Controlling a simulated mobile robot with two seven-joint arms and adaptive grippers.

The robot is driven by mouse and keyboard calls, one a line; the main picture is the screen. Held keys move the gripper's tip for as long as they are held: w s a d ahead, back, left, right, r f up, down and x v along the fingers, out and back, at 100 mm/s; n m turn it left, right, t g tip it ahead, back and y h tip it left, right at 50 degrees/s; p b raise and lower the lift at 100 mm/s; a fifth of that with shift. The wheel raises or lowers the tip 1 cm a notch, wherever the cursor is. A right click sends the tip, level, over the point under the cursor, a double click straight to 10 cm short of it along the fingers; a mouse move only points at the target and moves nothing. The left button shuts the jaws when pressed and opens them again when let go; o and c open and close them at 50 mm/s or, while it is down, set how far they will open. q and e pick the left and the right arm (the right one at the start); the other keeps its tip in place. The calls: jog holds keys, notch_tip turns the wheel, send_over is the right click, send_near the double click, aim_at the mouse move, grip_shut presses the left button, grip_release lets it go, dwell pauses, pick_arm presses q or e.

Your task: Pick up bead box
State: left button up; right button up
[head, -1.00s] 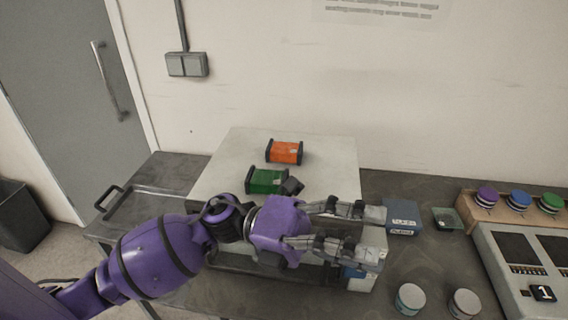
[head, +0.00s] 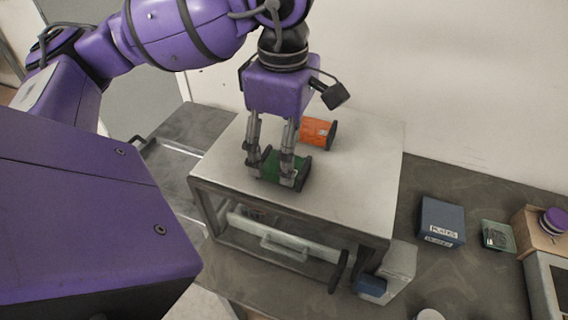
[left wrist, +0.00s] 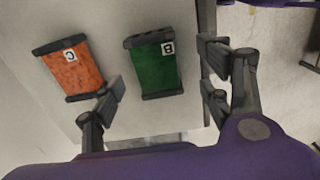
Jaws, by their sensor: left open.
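A green box with dark end plates (head: 273,164) lies on top of the pale raised stand (head: 368,150). In the left wrist view the green box (left wrist: 157,70) bears a label B. Neither box carries a readable word for beads. My right gripper is not in view.
The stand has a drawer-like front with a handle (head: 284,248). To its right, on the dark bench, are a white block (head: 398,268), a blue labelled box (head: 441,220) and a small green glassy dish (head: 497,236). The stand's right top is clear.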

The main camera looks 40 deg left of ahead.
pick_arm(q)
jog(key=f, duration=0.4)
jog(key=shift+w+a, duration=0.1)
jog(key=shift+w, duration=0.2)
jog(key=c, duration=1.3)
jog(key=shift+c, duration=0.2)
